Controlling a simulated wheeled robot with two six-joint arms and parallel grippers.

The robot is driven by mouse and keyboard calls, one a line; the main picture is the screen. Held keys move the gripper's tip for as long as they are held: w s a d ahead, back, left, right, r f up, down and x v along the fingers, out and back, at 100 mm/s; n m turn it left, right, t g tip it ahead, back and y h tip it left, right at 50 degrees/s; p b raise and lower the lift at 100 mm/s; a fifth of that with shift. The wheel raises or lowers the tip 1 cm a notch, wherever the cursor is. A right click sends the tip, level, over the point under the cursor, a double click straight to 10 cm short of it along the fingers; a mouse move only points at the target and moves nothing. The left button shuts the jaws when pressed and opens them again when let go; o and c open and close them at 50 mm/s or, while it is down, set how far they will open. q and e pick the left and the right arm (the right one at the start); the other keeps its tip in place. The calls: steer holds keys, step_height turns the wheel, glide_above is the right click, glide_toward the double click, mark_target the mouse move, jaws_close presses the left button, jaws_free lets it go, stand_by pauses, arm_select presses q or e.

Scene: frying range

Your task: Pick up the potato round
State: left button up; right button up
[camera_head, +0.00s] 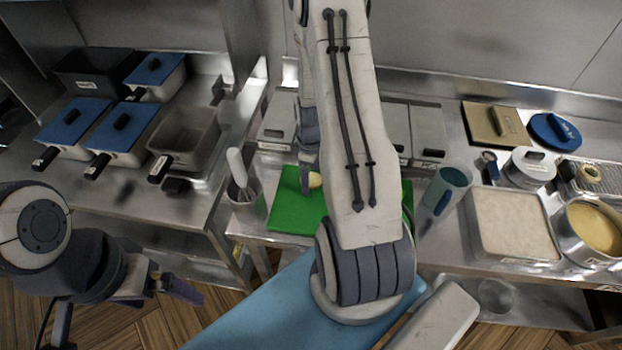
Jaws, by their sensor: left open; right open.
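The potato round (315,181) is a small pale yellow piece on the green cutting board (285,207). My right gripper (309,166) points down at the board, its visible fingertip right beside the potato round. It is open; whether it touches the piece I cannot tell. My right arm hides much of the board and part of the gripper. My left gripper (176,291) is open and empty, low at the left, over the floor and away from the board.
Left of the board stands a metal container (246,204) with a white-handled utensil. A blue pitcher (447,188) and a tray of pale contents (511,224) stand to the right. Fryer baskets, some with blue lids (122,127), are at the left. A round pan (597,228) holds yellow contents.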

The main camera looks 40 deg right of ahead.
steer(key=c, duration=1)
steer(key=shift+r, duration=0.15)
